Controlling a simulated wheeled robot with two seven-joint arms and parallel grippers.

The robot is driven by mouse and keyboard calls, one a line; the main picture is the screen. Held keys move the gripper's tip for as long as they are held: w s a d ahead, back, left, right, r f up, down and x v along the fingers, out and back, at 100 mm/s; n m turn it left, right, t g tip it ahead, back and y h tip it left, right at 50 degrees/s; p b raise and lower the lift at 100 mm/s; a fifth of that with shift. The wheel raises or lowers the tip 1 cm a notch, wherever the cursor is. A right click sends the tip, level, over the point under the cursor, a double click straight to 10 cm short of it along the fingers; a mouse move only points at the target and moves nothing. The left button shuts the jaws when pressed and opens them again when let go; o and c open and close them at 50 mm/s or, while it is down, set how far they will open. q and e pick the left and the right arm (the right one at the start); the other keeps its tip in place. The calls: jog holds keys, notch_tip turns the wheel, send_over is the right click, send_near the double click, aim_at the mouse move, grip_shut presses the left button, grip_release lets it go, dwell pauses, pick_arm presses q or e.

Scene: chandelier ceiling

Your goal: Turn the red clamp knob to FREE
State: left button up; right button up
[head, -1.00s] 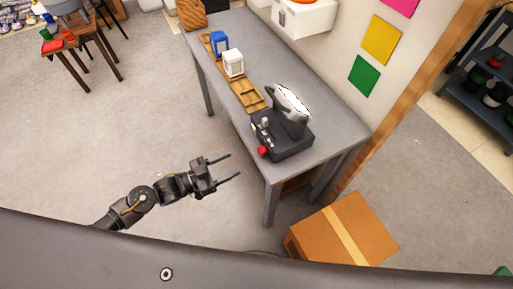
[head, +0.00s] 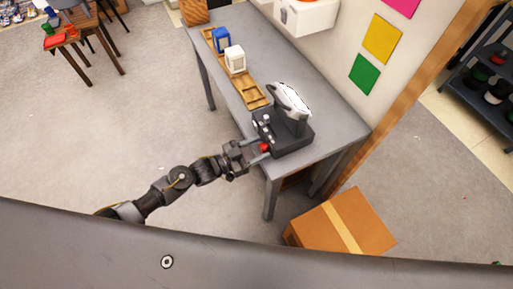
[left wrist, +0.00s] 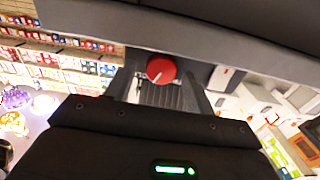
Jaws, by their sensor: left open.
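The red clamp knob (head: 264,147) is on the near side of a dark machine (head: 290,139) on the grey table. In the left wrist view the round red knob (left wrist: 161,70) has a pale pointer line slanting to the lower left, with small markings below it that I cannot read. My left gripper (head: 259,151) is open at the machine's near side, its fingers on either side of the knob. In the left wrist view the fingers (left wrist: 162,85) flank the knob. I cannot tell whether they touch it. My right gripper is not in view.
The grey table (head: 340,128) also bears a wooden tray (head: 256,99) with a blue and a white holder (head: 235,61). A cardboard box (head: 343,224) stands on the floor at the table's right end.

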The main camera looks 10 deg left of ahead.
pick_arm(q)
jog(key=c, duration=1)
jog(key=n+p, duration=0.1)
jog(key=n, duration=0.2)
jog(key=shift+w+a, duration=0.1)
jog(key=shift+n+p, duration=0.4)
jog(key=shift+n, duration=1.5)
jog(key=shift+f, duration=0.1)
jog(key=o, duration=1)
